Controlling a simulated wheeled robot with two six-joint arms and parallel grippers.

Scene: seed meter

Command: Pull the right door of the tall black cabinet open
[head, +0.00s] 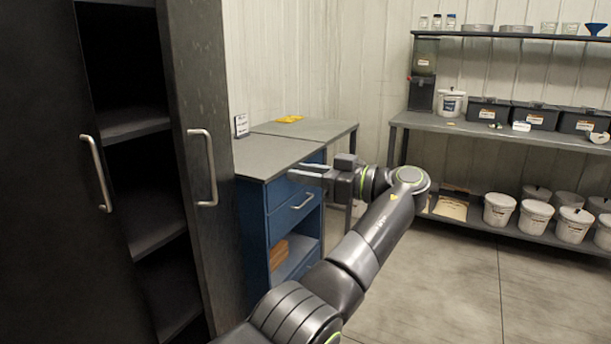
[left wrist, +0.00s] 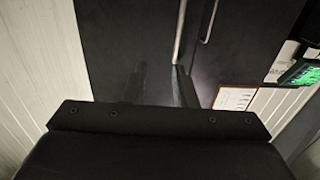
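The tall black cabinet (head: 40,200) stands at the left of the head view. Its right door (head: 215,90) is ajar, with a vertical bar handle (head: 203,167) on its outer face. Dark shelves (head: 135,125) show in the gap between the doors. The left door has a similar handle (head: 97,172). My left gripper (head: 292,172) is right of the right door, apart from its handle, fingers pointing left and empty. In the left wrist view its two fingers (left wrist: 160,80) stand apart before a black surface with two bar handles (left wrist: 181,30). My right gripper is not in view.
A blue drawer cabinet (head: 255,225) with a grey top stands right of the black cabinet, behind my left gripper. A workbench (head: 480,128) with bins and buckets lines the back right. The floor (head: 450,290) at the right is clear.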

